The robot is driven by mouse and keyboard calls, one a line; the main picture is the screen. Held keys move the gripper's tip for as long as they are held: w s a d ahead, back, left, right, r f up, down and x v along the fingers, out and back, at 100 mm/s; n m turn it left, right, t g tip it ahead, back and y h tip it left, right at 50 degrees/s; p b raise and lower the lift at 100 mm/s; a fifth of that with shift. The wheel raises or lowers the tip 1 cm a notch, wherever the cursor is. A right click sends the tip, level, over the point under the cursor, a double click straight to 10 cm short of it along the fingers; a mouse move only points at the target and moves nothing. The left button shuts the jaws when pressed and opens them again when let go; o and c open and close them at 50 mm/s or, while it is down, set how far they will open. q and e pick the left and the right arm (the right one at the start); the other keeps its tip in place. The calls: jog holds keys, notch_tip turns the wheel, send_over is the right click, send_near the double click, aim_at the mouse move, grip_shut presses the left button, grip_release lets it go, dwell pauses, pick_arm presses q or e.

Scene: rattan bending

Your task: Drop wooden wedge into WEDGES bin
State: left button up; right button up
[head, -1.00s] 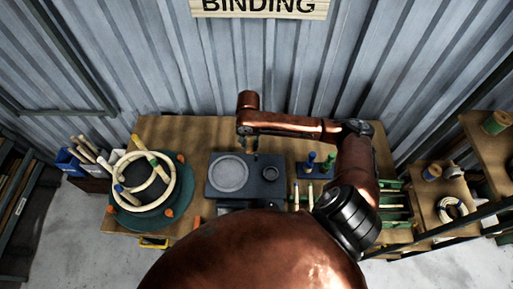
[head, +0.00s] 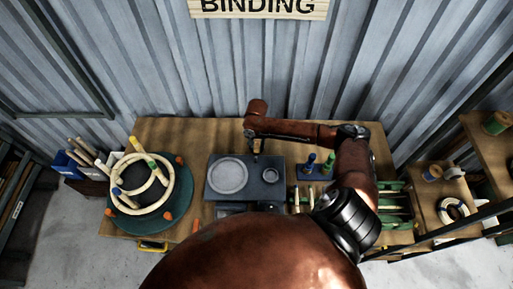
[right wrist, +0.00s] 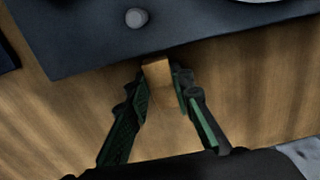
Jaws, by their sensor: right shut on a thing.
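A small light-brown wooden wedge (right wrist: 158,70) sits between the fingertips of my right gripper (right wrist: 160,84) in the right wrist view. The gripper is shut on it, above bare wooden tabletop beside a dark plate's edge. In the head view my right gripper (head: 257,149) is small and dark, hanging below the copper wrist at the back edge of the dark plate; the wedge cannot be made out there. My left gripper is not in view. No bin with a readable WEDGES label shows.
The dark plate (head: 212,192) with a grey disc lies mid-bench (head: 190,130). A round green jig (head: 124,214) with pale rattan rings and pegs stands left. A blue peg holder (head: 303,171) and green racks (head: 397,212) are right. Blue containers (head: 66,166) stand far left.

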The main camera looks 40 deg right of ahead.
jog(key=shift+f, duration=0.15)
jog(key=o, duration=0.7)
jog(key=shift+w, duration=0.1)
jog(key=o, duration=0.3)
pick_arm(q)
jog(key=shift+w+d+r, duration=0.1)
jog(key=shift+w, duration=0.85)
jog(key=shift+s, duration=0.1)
